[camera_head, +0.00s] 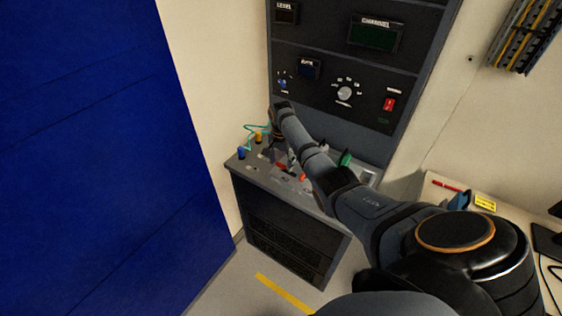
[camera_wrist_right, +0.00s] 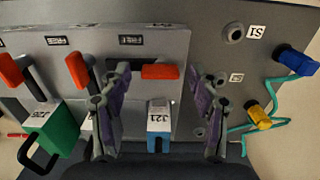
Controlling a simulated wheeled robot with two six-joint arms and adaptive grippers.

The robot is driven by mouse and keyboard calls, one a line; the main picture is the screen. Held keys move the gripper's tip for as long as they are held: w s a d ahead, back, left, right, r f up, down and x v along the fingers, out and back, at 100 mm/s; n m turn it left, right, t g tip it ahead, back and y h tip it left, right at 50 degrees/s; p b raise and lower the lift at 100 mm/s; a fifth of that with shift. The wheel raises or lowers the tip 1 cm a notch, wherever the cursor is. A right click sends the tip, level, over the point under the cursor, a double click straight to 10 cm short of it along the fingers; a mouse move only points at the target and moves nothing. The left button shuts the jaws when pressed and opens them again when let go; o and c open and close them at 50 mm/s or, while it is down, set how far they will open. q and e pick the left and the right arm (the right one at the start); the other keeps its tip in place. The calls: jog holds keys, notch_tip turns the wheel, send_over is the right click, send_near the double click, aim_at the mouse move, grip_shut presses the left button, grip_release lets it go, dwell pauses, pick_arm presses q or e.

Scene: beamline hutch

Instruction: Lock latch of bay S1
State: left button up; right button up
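In the right wrist view, three red latch handles show on the grey panel (camera_wrist_right: 190,50). The one between my fingers (camera_wrist_right: 160,72) lies flat across, above a blue module (camera_wrist_right: 158,143) in a slot. The middle one (camera_wrist_right: 77,70) and the left one (camera_wrist_right: 12,70) are tilted steeply. An S1 label (camera_wrist_right: 257,32) is beside a round socket at the upper right; which latch belongs to bay S1 I cannot tell. My right gripper (camera_wrist_right: 160,112) is open and empty, its fingers on either side of the blue module. It also shows over the console in the head view (camera_head: 281,152). My left gripper is out of view.
A green module (camera_wrist_right: 50,135) with a black handle is at the left. Blue (camera_wrist_right: 296,60) and yellow (camera_wrist_right: 258,117) plugs with a teal cable are at the right. The instrument rack (camera_head: 350,75) rises behind the console. A blue wall panel (camera_head: 90,150) is at the left.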

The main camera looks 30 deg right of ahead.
jog(key=c, duration=1.1)
jog(key=n+p, duration=0.2)
jog(key=n, duration=0.1)
jog(key=shift+r, duration=0.15)
jog(key=n+p, duration=0.1)
jog(key=n, duration=0.3)
jog(key=n+p, duration=0.1)
jog(key=n, duration=0.4)
jog(key=shift+n, duration=0.4)
jog(key=n, duration=0.4)
jog(key=shift+n+p, duration=0.4)
